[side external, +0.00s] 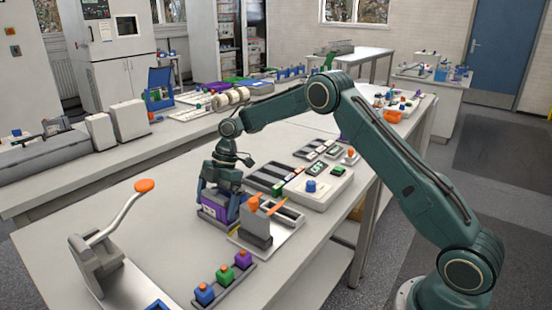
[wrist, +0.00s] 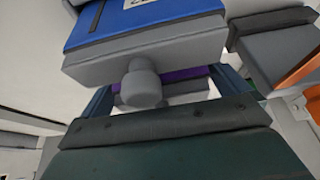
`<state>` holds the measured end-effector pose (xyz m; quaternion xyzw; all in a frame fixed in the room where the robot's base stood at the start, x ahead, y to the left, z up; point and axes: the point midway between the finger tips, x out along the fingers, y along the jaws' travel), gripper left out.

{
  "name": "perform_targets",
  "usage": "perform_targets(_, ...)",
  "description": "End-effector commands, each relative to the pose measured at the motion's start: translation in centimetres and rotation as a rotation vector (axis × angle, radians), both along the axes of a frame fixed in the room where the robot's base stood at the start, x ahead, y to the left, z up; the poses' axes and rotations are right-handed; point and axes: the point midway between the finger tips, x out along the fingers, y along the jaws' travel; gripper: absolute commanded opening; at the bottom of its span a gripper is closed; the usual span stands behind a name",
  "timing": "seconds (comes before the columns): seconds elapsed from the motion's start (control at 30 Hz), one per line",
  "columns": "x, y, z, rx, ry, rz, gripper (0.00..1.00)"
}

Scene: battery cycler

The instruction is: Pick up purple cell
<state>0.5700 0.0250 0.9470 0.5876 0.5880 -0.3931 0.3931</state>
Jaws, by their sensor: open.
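A purple cell (side external: 214,213) with a white label and grey edges stands on the bench in the side view. In the wrist view only a purple strip (wrist: 184,75) of it shows, partly hidden behind a grey knob. My gripper (side external: 220,202) is low over this cell, pointing down, and is open. Its dark blue fingers stand at either side of the cell; I cannot tell whether they touch it. In the wrist view, a blue block (wrist: 145,22) with a grey band and a round grey knob (wrist: 140,86) fills the upper middle.
A grey block fixture (side external: 256,228) with orange parts stands close to the right of my gripper. A rack with blue, green and purple pieces (side external: 243,259) lies in front. A lever press (side external: 100,262) with an orange knob stands front left. The bench left of my gripper is clear.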

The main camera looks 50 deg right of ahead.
Motion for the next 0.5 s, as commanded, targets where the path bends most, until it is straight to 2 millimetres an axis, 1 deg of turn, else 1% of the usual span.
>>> perform_targets(0.03, 0.00, 0.00, 0.01, 0.000, 0.000, 0.000, 1.00)
perform_targets(0.17, 0.01, -0.01, 0.02, 0.000, 0.000, 0.000, 0.74)
perform_targets(0.2, 0.00, -0.01, 0.02, 0.000, 0.000, 0.000, 0.67)
perform_targets(0.27, 0.00, -0.01, 0.02, 0.000, 0.000, 0.000, 0.55)
perform_targets(0.5, 0.06, 0.00, 0.16, 0.000, -0.003, 0.000, 0.54)
